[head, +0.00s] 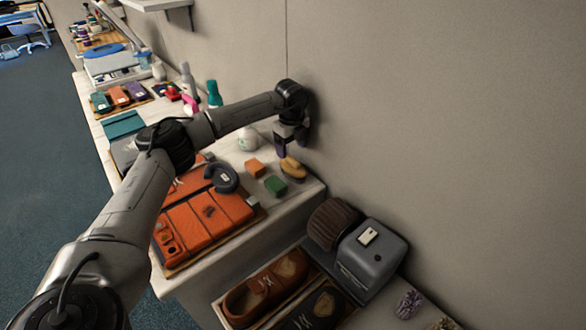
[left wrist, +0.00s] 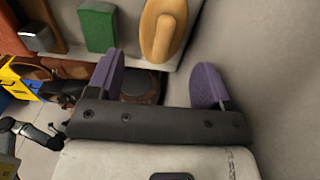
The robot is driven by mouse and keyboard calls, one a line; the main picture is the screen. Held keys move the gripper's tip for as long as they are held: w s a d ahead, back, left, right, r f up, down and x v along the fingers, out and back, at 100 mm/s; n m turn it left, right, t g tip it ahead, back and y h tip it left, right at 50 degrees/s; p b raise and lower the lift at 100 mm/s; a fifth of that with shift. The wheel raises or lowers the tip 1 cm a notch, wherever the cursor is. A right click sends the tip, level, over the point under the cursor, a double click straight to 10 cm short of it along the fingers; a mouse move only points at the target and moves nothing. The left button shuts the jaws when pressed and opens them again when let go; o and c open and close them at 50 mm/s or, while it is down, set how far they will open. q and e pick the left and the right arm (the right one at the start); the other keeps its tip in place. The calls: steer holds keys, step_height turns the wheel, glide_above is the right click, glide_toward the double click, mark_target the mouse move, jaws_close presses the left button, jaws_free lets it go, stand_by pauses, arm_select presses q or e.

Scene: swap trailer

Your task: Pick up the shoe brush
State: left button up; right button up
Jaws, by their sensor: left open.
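The shoe brush looks to be the oval tan wooden piece (head: 293,167) near the back right corner of the white counter, by the wall. It lies flat and also shows at the top of the left wrist view (left wrist: 160,30). My left gripper (head: 292,147), with purple fingertips, is just behind and above it in the head view. In the left wrist view the left gripper (left wrist: 156,80) is open and empty, its fingers spread, with the brush beyond them and not between them. My right gripper is not seen.
A green block (head: 275,185) and an orange block (head: 254,168) lie left of the brush. An orange organizer (head: 205,215) fills the counter front. The wall (head: 400,120) is close behind. A lower shelf holds brown shoes (head: 265,286) and a grey box (head: 371,255).

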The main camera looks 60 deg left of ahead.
mark_target(292, 159)
arm_select(q)
steer(key=shift+w+f+p, duration=0.15)
steer(key=shift+f+p, duration=0.55)
steer(key=shift+f, duration=2.3)
steer(key=c, duration=0.8)
